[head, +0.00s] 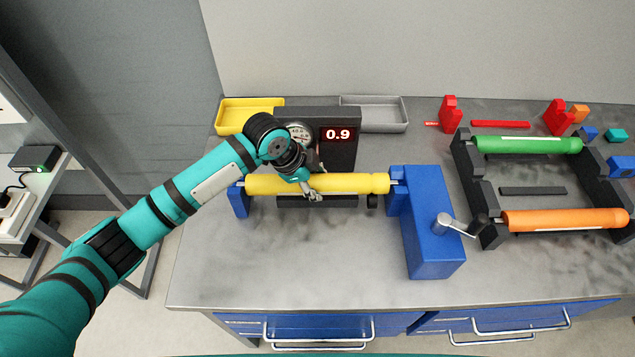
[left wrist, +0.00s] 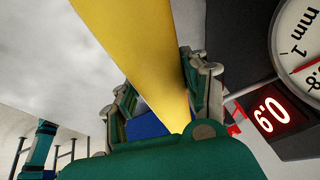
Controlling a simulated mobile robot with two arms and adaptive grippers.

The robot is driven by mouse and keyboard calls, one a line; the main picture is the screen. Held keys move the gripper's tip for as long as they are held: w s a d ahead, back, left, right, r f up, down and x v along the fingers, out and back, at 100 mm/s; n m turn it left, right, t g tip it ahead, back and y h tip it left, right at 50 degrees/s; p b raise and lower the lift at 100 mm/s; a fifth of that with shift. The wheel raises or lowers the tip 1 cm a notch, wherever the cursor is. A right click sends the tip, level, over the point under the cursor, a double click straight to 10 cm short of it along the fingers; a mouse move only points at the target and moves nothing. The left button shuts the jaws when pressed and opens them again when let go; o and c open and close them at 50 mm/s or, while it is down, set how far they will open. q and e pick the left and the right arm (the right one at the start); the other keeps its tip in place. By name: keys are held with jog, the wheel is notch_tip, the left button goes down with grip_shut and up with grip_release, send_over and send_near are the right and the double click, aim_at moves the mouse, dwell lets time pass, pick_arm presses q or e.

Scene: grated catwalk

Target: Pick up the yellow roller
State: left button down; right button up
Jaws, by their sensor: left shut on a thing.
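The yellow roller (head: 350,184) lies level between the left blue end support (head: 239,200) and the large blue block (head: 432,235) of a measuring stand. My left gripper (head: 312,190) reaches it from the left and is shut on the roller near its middle. In the left wrist view the yellow roller (left wrist: 140,45) runs between the two fingers of my left gripper (left wrist: 165,95). I cannot tell whether the roller's ends rest in the supports. My right gripper is not in view.
Behind the roller stands a dark gauge block with a dial and a red display (head: 337,135) reading 0.9. A crank handle (head: 456,225) sticks out by the blue block. A black rack at right holds a green roller (head: 525,145) and an orange roller (head: 565,219). The front table surface (head: 290,270) is clear.

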aim_at(314, 178)
pick_arm(q)
jog(key=shift+r, duration=0.1)
jog(key=shift+r, duration=0.15)
notch_tip(314, 178, up, 8)
jog(key=shift+w+r+b, duration=0.1)
jog(key=shift+r+b, duration=0.05)
jog(key=shift+b, duration=0.9)
jog(key=shift+r, duration=0.7)
